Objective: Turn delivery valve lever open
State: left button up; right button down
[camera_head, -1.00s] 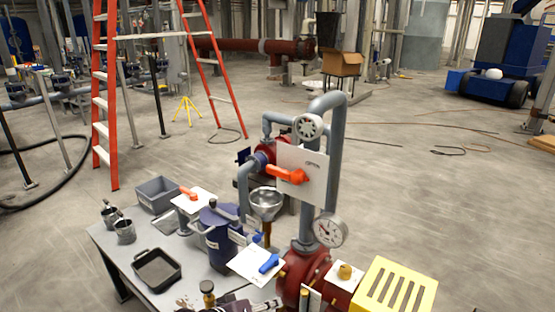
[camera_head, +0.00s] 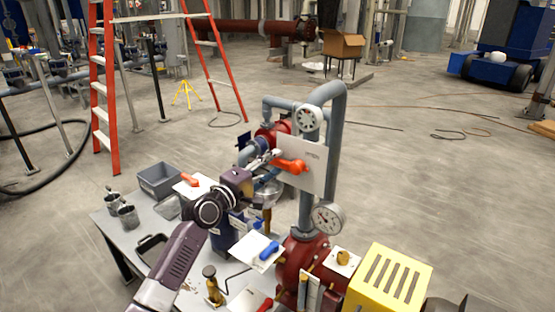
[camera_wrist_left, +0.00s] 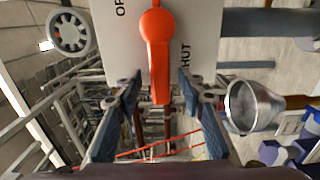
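The orange delivery valve lever (camera_head: 291,166) sits on a white plate (camera_head: 313,178) on the grey pipework, lying roughly sideways in the head view. In the left wrist view the lever (camera_wrist_left: 157,50) crosses the plate (camera_wrist_left: 203,25), which carries partly cut-off lettering, with "HUT" readable. My left gripper (camera_head: 266,155) is just left of the lever. In the wrist view its two fingers (camera_wrist_left: 160,92) are apart, one on each side of the lever's free end. No contact is visible, and I cannot tell the exact depth. My right gripper is not in view.
A metal funnel (camera_wrist_left: 250,105) is close to one finger. A white handwheel (camera_head: 308,118) and a pressure gauge (camera_head: 328,217) are on the pipework. A second orange lever (camera_head: 190,181) and a blue lever (camera_head: 269,251) are on other plates. The grey bench (camera_head: 122,235) is below my arm.

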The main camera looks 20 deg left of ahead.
pick_arm(q)
jog(key=shift+x, duration=1.05)
jog(key=shift+c, duration=0.3)
grip_shut()
